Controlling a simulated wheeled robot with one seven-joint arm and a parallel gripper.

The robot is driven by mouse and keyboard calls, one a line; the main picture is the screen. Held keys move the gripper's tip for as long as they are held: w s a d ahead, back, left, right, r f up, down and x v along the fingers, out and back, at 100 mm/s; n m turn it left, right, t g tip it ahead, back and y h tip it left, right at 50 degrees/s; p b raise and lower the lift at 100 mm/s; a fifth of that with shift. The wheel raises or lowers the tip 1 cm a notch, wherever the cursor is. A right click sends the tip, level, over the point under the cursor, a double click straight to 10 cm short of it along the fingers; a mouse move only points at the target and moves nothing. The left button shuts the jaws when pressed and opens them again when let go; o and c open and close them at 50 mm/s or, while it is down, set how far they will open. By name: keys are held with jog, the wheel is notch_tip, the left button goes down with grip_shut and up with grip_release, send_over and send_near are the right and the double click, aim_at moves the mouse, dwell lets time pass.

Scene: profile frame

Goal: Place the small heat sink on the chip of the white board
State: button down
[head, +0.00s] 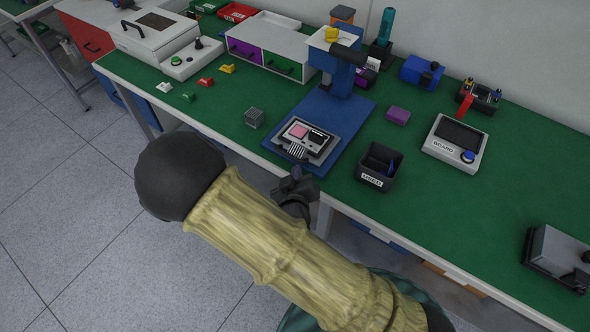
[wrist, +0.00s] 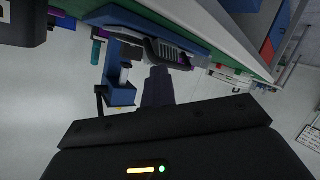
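A board (head: 307,141) with a white part and a dark part lies on the blue base plate of a press. A pink square chip (head: 299,131) shows on its white part. A small grey block (head: 254,117) stands on the green mat left of the plate; it may be the small heat sink, but fins are not clear. A striped piece (head: 295,152) is at the board's near edge. My gripper (head: 293,185) is just off the bench's front edge, near the board. In the wrist view the board (wrist: 168,52) appears upside down beyond my gripper (wrist: 157,88). Its finger opening cannot be made out.
The blue press (head: 342,75) rises behind the board. A black bin (head: 379,168) labelled USED stands to the right, near the front edge. A purple block (head: 398,115) and a grey device (head: 455,143) labelled BOARD are farther right. Small coloured pieces (head: 205,82) lie left.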

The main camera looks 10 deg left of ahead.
jog(key=shift+s+d+r+p, duration=0.2)
jog(key=shift+s+d+p, duration=0.75)
jog(key=shift+p, duration=2.05)
jog(key=shift+s+a, duration=0.1)
jog(key=shift+a, duration=0.05)
jog(key=d+m+g, duration=0.1)
jog(key=d, duration=0.1)
jog(key=w+d+m+g+h, duration=0.1)
jog(key=m+g, duration=0.1)
jog(key=w+d+r+m+g+h, duration=0.1)
jog(key=d, duration=0.1)
jog(key=shift+w+d+r+m+p, duration=0.1)
jog(key=shift+w+d+m+p, duration=0.2)
jog(key=shift+m+p, duration=0.1)
jog(key=s+d+r+m+g, duration=0.1)
jog(key=s+d+r+g, duration=0.2)
jog(key=d+r, duration=0.5)
jog(key=s+d+r+m+g+p, duration=0.1)
jog(key=s+d+r+g, duration=0.3)
jog(key=d+r, duration=0.5)
jog(key=shift+s+d+r+m, duration=0.2)
jog(key=shift+s+r+m, duration=0.1)
jog(key=shift+m, duration=0.2)
jog(key=shift+w, duration=0.1)
